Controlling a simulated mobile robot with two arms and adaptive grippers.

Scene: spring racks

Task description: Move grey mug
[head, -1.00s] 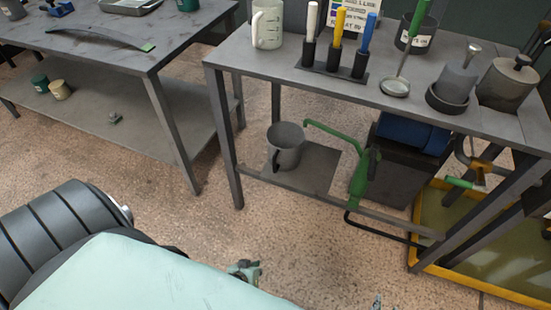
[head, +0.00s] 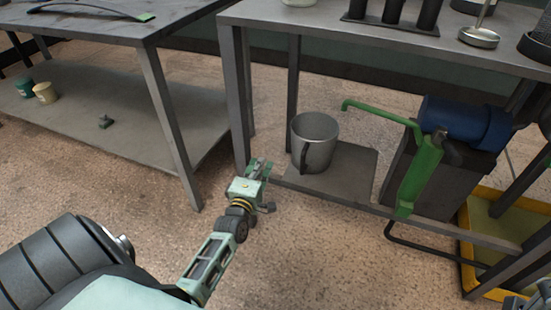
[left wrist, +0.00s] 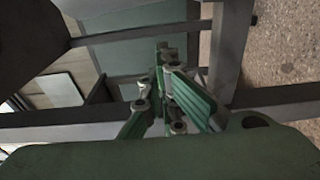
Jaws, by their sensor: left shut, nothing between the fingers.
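The grey mug (head: 317,133) stands upright on the low shelf (head: 345,172) under the right-hand bench in the head view. Its dark handle faces the front. My left gripper (head: 260,168) is in front of and to the left of the mug, beside the bench's front leg, apart from the mug. In the left wrist view the green fingers (left wrist: 170,95) are close together with nothing between them. The mug does not show in the left wrist view.
A green curved-spout tool (head: 420,170) and a blue cylinder (head: 465,122) stand right of the mug. A bench leg (head: 237,100) rises close to my left gripper. A yellow-rimmed tray (head: 472,270) lies at right. The floor in front is clear.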

